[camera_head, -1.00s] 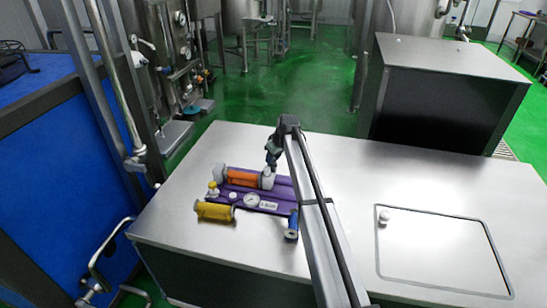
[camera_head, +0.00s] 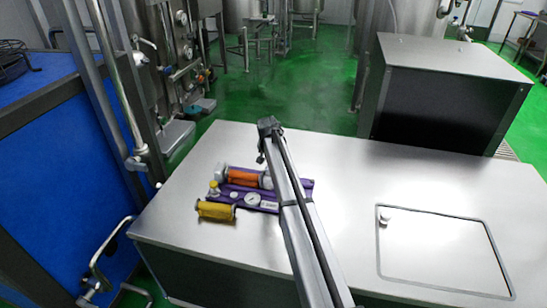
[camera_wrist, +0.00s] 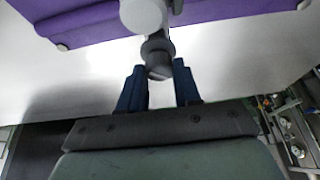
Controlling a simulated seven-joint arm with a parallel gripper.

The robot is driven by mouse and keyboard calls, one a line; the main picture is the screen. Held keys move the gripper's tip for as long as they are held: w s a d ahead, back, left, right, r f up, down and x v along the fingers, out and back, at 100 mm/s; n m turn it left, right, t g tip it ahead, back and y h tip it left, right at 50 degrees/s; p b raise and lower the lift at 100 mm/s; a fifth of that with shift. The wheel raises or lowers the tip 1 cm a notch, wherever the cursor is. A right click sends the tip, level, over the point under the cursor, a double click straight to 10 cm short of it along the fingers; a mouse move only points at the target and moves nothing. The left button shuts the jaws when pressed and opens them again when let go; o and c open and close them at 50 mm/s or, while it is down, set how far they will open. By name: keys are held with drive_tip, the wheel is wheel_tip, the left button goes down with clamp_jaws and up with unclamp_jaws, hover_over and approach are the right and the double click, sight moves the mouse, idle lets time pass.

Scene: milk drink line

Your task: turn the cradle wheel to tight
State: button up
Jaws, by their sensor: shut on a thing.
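The purple cradle base (camera_head: 306,186) lies on the steel bench, with an orange cylinder (camera_head: 243,176) held along its far side. A pale end piece (camera_head: 266,180) stands at the cylinder's right end, partly behind my arm. In the wrist view, the purple base (camera_wrist: 230,9) spans the top, and a grey round part (camera_wrist: 143,14) sits in front of it. A darker grey knob (camera_wrist: 156,52), which looks like the cradle wheel, reaches down from it between the blue fingers of my gripper (camera_wrist: 159,78). My gripper is shut on this knob. In the head view my arm hides the grip.
A yellow cylinder (camera_head: 216,211) lies at the cradle's near left. A round gauge (camera_head: 252,199) and a yellow-capped fitting (camera_head: 214,189) are on the cradle.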

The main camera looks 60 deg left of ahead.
drive_tip(key=m, duration=0.2)
drive_tip(key=m+t+h, duration=0.1)
drive_tip(key=m, duration=0.1)
drive_tip(key=shift+s+a+m, duration=0.1)
drive_tip(key=shift+a+m, duration=0.1)
drive_tip(key=shift+m, duration=0.1)
drive_tip(key=m+h, duration=0.2)
drive_tip(key=m, duration=0.2)
drive_tip(key=shift+m, duration=0.3)
drive_tip(key=o, duration=1.1)
drive_tip(key=shift+c, duration=0.2)
drive_tip(key=v, duration=1.3)
drive_tip(key=shift+s+a+r, duration=0.15)
drive_tip(key=shift+s+r, duration=0.15)
drive_tip(key=shift+r, duration=0.05)
